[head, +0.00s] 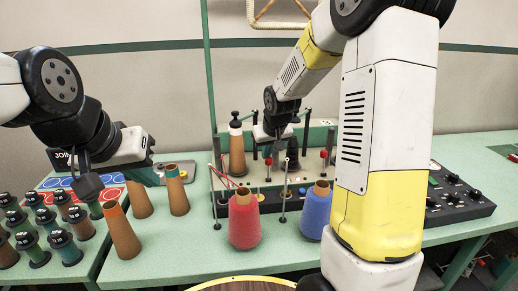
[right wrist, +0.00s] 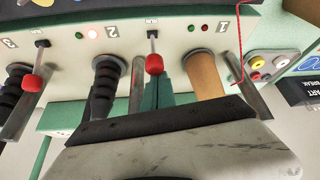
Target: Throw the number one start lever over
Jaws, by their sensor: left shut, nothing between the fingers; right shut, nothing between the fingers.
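The number one start lever (right wrist: 155,63) is a thin rod with a red knob, on the pale panel left of the label "1" in the right wrist view. Its red knob shows in the head view (head: 268,161). My right gripper (head: 277,150) is shut and empty close to it. In the right wrist view its green fingertips (right wrist: 160,90) lie right behind the knob in the picture; whether they touch it I cannot tell. My left gripper (head: 147,179) is shut and empty above the table at the left, near brown cones.
A second red-knobbed lever (right wrist: 30,85) stands further left in the right wrist view. A brown cone (right wrist: 207,75) and a dark spindle (right wrist: 103,85) flank the first lever. Red (head: 244,220) and blue (head: 316,212) yarn cones stand in front of the panel.

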